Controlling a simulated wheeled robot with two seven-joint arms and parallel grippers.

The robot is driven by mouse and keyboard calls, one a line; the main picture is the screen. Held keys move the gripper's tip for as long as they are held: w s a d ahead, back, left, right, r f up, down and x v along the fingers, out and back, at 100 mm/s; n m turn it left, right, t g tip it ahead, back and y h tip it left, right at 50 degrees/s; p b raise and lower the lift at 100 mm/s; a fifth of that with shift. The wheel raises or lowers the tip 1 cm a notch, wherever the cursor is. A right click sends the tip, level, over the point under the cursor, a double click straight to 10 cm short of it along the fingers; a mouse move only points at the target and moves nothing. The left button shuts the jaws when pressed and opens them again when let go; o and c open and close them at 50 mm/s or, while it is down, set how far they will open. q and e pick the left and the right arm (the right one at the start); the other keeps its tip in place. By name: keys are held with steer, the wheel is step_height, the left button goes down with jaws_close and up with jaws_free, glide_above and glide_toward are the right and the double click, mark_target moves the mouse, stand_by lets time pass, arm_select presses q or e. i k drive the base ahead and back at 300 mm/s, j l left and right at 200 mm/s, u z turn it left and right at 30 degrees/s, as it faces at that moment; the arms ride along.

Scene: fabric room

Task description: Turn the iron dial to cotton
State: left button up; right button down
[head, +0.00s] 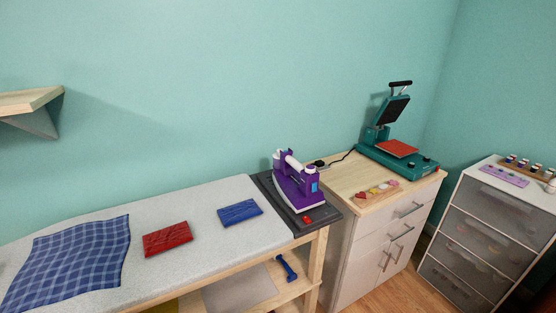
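A purple iron (297,184) with a white handle stands on a dark rest plate (270,192) at the right end of the ironing table. Its soleplate edge is pale, and a small blue patch and a white knob-like part show on its right side. Which part is the dial, and its setting, are too small to tell. A small red part (307,219) shows on the front of the rest plate. Neither of my grippers is in view.
The padded ironing table (190,210) holds a blue checked cloth (75,258), a red folded cloth (167,238) and a blue folded cloth (240,212). A wooden cabinet (375,232) with a teal heat press (397,158) stands right of it. A drawer unit (485,235) is far right.

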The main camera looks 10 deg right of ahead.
mark_target(309, 169)
steer(key=i+l+z, duration=0.1)
steer(key=l, duration=0.3)
steer(key=i+l+z, duration=0.15)
steer(key=i+l, duration=0.2)
steer(key=i+l+z, duration=0.1)
steer(key=i+l, duration=0.15)
steer(key=l, duration=0.15)
